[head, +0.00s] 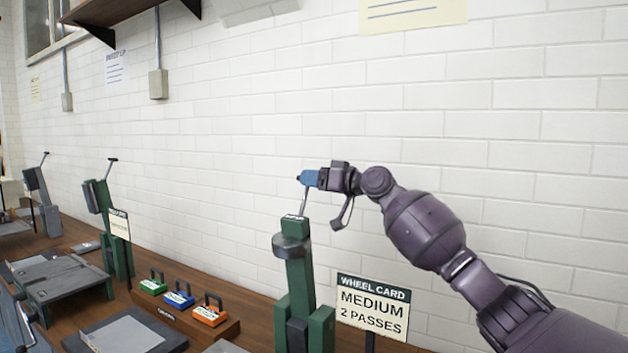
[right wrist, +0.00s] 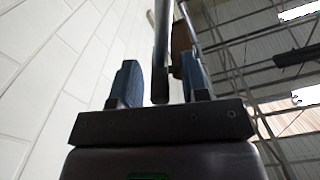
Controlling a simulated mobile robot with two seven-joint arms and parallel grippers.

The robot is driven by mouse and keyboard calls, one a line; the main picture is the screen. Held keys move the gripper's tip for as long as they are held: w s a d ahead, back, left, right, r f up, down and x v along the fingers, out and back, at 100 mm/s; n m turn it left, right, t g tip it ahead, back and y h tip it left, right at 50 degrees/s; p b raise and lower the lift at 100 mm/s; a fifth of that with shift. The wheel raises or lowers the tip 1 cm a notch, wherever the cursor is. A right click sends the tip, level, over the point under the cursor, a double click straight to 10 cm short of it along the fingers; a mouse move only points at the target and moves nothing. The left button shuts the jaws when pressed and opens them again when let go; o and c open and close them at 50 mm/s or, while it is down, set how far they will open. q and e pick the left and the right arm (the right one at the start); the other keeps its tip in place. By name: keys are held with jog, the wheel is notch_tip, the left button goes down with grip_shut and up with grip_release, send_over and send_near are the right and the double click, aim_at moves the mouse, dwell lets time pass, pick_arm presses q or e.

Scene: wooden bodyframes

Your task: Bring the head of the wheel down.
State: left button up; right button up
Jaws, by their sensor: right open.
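The wheel (head: 297,262) is a green upright machine on the bench, its head raised at the top and a thin lever (head: 304,201) rising from it. My right gripper (head: 306,178), with blue fingers, is at the top end of that lever. In the right wrist view the gripper (right wrist: 161,85) is open, with a finger on each side of a dark bar (right wrist: 161,50). The bar appears to be the lever's handle; contact cannot be told. My left gripper is out of view.
A card reading "MEDIUM 2 PASSES" (head: 372,309) stands right of the wheel. Green, blue and orange blocks with handles (head: 179,298) sit to its left. A white brick wall (head: 230,140) is behind.

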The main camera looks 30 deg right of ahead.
jog(key=c, duration=0.7)
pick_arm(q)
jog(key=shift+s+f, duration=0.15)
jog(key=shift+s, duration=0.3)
pick_arm(e)
grip_shut()
jog(key=shift+a, duration=0.1)
